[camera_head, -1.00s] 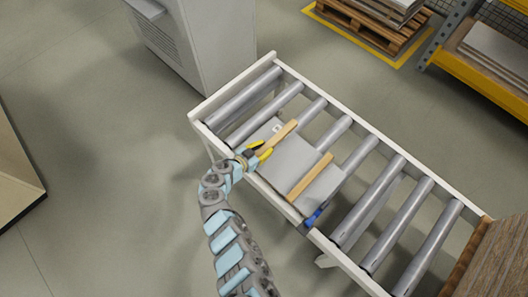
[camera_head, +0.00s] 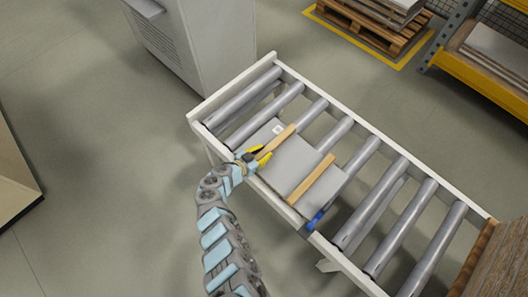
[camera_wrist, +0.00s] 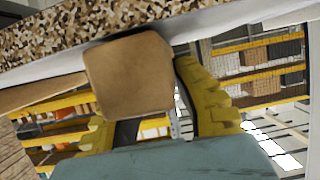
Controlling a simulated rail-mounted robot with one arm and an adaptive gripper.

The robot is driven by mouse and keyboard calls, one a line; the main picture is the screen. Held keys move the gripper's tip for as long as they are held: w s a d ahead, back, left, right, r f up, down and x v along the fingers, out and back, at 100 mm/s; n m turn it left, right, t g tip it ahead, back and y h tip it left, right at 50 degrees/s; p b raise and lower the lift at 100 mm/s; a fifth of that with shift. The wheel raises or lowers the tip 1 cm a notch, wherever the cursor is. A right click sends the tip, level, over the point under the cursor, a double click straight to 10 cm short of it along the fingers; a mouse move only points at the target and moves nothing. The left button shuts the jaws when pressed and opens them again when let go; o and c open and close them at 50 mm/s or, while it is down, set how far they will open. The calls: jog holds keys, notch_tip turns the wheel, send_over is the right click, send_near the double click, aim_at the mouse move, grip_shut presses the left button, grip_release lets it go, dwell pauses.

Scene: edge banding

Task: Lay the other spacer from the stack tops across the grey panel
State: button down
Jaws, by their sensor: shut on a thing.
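The grey panel (camera_head: 292,160) lies flat on the roller conveyor. One wooden spacer (camera_head: 312,179) lies across its right part, clear of my gripper. The other wooden spacer (camera_head: 280,139) spans the left part of the panel, roughly parallel to the first. My gripper (camera_head: 259,156), with yellow fingers, is shut on this spacer's near end at the panel's front edge. In the wrist view the spacer's square end (camera_wrist: 130,75) sits between the fingers, close against the panel, whose speckled edge (camera_wrist: 150,20) shows above. I cannot tell whether the spacer fully touches the panel.
The conveyor's pale frame (camera_head: 385,138) surrounds the rollers, with bare rollers on both sides of the panel. A blue item (camera_head: 315,219) is at the front rail. A grey cabinet (camera_head: 195,45) stands behind left. A brown wooden stack (camera_head: 495,262) is at the right end.

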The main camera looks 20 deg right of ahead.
jog(key=shift+f, duration=0.15)
jog(key=c, duration=1)
grip_release()
jog(key=shift+o, duration=0.2)
jog(key=shift+r, duration=0.25)
